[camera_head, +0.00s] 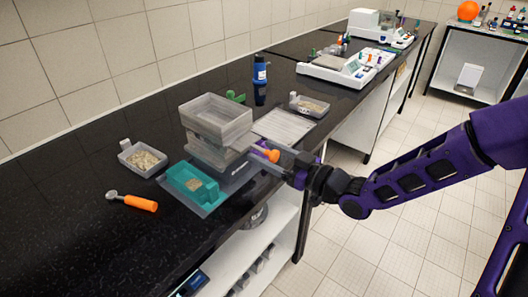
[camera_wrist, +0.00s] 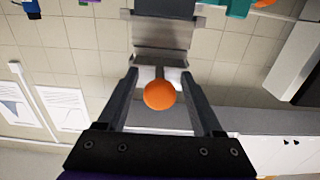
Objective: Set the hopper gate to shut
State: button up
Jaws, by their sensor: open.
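The grey hopper and sieve stack (camera_head: 216,121) stands on a dark base on the black bench in the head view. An orange knob (camera_head: 271,155) sticks out on its right side, at my gripper (camera_head: 272,163). In the wrist view the orange knob (camera_wrist: 160,95), on a short grey stem, shows between the two open fingers of my gripper (camera_wrist: 159,76). Gaps show on both sides of the knob, so the fingers look apart from it. The gate plate itself is not clear, and I cannot tell its position.
A teal tray (camera_head: 178,174) with grain sits in front of the stack. Grey trays of grain stand left (camera_head: 127,147) and right (camera_head: 295,99). An orange-handled scoop (camera_head: 141,203) lies at the left.

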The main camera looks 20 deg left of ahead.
jog(key=shift+w+a, duration=0.2)
jog(key=shift+a, duration=0.35)
grip_shut()
dwell(1.1)
